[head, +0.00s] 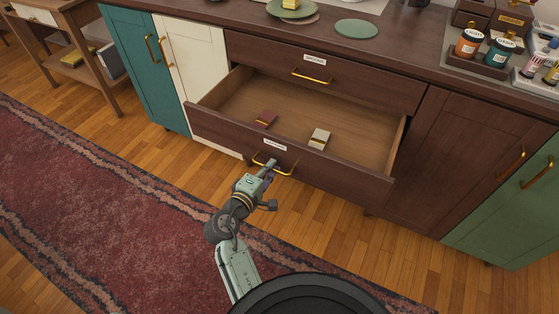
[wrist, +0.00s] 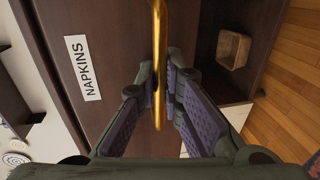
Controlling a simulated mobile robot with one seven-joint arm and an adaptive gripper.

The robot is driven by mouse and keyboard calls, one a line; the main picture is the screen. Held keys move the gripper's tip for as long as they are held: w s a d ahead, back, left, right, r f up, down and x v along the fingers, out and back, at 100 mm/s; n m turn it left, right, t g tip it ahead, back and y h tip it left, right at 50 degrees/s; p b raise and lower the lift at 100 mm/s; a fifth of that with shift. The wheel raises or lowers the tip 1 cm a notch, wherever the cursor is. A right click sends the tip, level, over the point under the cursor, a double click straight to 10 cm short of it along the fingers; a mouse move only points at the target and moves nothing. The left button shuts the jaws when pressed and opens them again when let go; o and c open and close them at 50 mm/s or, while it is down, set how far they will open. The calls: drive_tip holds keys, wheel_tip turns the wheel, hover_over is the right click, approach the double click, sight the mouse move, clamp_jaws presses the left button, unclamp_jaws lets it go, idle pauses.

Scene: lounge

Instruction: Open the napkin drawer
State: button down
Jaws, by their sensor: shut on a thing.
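The napkin drawer (head: 210,126) is the lower drawer of the dark wood cabinet and stands pulled well out. Its front carries a white label (head: 275,145), which reads NAPKINS in the wrist view (wrist: 82,68). Its brass handle (wrist: 160,50) lies between the purple-padded fingers of my gripper (wrist: 165,100). My gripper (head: 272,163) is shut on that handle in the head view and covers part of it. Inside the drawer lie a dark red napkin bundle (head: 266,118) and a pale one (head: 319,138).
A shut upper drawer (head: 350,80) with a brass handle sits above. Teal (head: 145,65) and cream (head: 195,70) doors are at left, a green door (head: 520,200) at right. Bottles (head: 468,44) and a green plate (head: 356,28) stand on the counter. A red rug (head: 100,210) covers the wood floor.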

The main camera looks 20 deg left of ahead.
drive_tip(key=shift+f+v, duration=0.15)
drive_tip(key=shift+v, duration=0.65)
drive_tip(key=shift+f+v, duration=0.15)
drive_tip(key=shift+v, duration=0.6)
drive_tip(key=c, duration=2)
unclamp_jaws()
